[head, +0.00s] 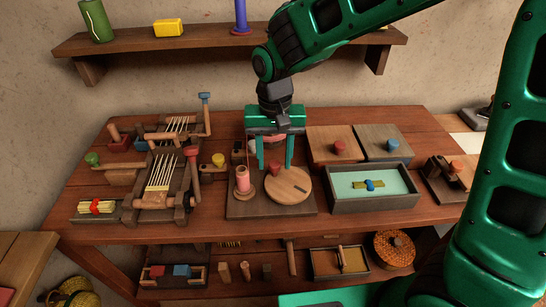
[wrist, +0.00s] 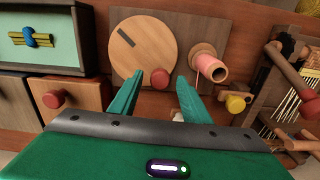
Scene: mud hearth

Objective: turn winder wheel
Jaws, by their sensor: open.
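The winder wheel (head: 290,185) is a round pale wooden disc with a dark slot mark and a red knob (head: 275,167). It sits on a dark wooden base board (head: 235,209) in the middle of the table. In the wrist view the wheel (wrist: 143,45) is at upper centre, with the red knob (wrist: 160,79) near its lower rim. A pink thread spool (head: 242,180) stands left of the wheel in the head view. My gripper (head: 275,166) is open, pointing down at the knob. In the wrist view the knob shows between its green fingers (wrist: 157,92); contact cannot be told.
Right of the wheel stands a grey tray (head: 372,204) with a teal inside, and behind it two lidded boxes with knobs (head: 335,146). Wooden looms (head: 160,175) and a yellow knob (head: 218,160) are to the left. A shelf (head: 220,40) hangs above.

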